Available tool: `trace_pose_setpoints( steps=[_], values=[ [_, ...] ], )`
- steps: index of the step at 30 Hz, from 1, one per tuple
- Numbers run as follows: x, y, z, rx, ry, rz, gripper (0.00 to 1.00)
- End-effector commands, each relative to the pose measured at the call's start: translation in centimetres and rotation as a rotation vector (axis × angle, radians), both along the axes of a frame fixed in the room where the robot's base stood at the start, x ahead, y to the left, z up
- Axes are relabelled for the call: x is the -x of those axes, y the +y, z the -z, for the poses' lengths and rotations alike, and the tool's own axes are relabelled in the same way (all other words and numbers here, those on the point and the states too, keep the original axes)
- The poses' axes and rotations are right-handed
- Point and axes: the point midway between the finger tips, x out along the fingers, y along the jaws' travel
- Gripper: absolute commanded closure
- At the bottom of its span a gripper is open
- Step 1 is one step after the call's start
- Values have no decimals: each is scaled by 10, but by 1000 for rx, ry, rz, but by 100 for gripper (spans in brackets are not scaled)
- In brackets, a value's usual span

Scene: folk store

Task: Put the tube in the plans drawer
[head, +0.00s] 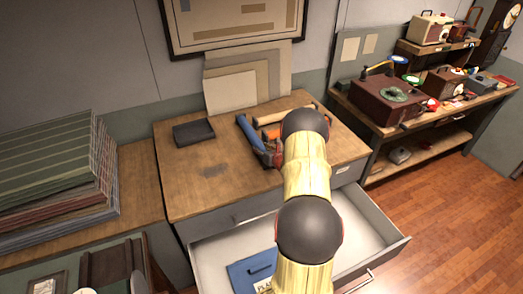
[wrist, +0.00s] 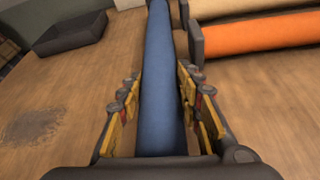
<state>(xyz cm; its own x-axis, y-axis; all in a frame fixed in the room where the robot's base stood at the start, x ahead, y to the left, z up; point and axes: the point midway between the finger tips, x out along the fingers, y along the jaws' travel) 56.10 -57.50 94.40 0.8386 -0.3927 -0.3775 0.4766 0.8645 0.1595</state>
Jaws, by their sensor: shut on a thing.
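A blue tube (head: 249,133) is at the back of the wooden cabinet top, and it also shows lengthwise in the wrist view (wrist: 160,60). My gripper (head: 268,155) is around the tube's near part, with one finger on each side in the wrist view (wrist: 160,85). I cannot tell whether the tube is lifted clear of the top. An open drawer (head: 372,228) with a pale inside extends from the cabinet front, below the tube. A blue folder (head: 252,272) lies in it. My arm hides the drawer's middle.
An orange tube (wrist: 255,35) and a beige tube (wrist: 235,10) lie right of the blue tube, beside a dark rack end (wrist: 196,42). A dark tray (head: 193,132) sits at left. Stacked sheets (head: 55,180) stand far left.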

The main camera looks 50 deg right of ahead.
Motion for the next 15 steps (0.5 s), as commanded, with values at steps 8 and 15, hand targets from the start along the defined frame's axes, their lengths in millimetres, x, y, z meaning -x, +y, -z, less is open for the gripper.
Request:
trace_pose_setpoints(
  steps=[8, 15],
  values=[
    [0, -1, 0, 2, -1, 0, 98],
    [0, 0, 1, 1, 0, 0, 54]
  ],
)
